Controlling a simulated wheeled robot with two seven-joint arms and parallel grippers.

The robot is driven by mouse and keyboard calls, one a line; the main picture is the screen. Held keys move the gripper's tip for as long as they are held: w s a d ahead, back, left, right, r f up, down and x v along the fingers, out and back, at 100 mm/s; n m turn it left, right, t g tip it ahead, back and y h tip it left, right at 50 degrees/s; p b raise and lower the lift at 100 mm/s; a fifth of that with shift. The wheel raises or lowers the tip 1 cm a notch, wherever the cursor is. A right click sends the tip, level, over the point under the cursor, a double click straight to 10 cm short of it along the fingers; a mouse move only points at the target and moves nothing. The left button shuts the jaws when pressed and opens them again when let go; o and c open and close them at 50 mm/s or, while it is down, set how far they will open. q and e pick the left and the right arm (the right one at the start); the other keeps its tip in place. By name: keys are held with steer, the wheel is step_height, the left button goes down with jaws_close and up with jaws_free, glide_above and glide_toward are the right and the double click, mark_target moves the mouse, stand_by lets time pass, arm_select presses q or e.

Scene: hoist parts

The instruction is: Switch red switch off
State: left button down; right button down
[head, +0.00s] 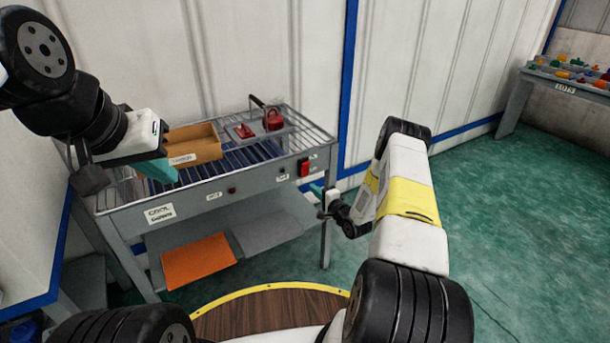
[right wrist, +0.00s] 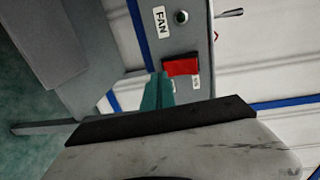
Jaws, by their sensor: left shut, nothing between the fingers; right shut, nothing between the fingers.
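The red switch (head: 304,167) is on the front panel of the grey cool-down table (head: 225,196), near its right end. In the right wrist view the red rocker switch (right wrist: 181,67) sits on the grey panel beside a FAN label. I cannot tell which way it is set. My right gripper (head: 317,189) is shut and empty, just below and to the right of the switch. In the right wrist view its teal fingers (right wrist: 158,90) point at the panel by the switch's edge; contact is unclear. My left gripper (head: 160,171) is shut and empty over the table's left part.
An orange-brown open box (head: 193,145) stands on the wire rack near my left gripper. Red parts (head: 272,120) sit on a grey plate at the back right. Orange and grey sheets lie on the lower shelf. Another table with coloured parts (head: 570,75) stands far right.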

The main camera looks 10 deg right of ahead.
steer(key=v, duration=0.7)
steer(key=shift+s+f, duration=0.25)
steer(key=shift+f, duration=0.15)
steer(key=shift+d, duration=0.15)
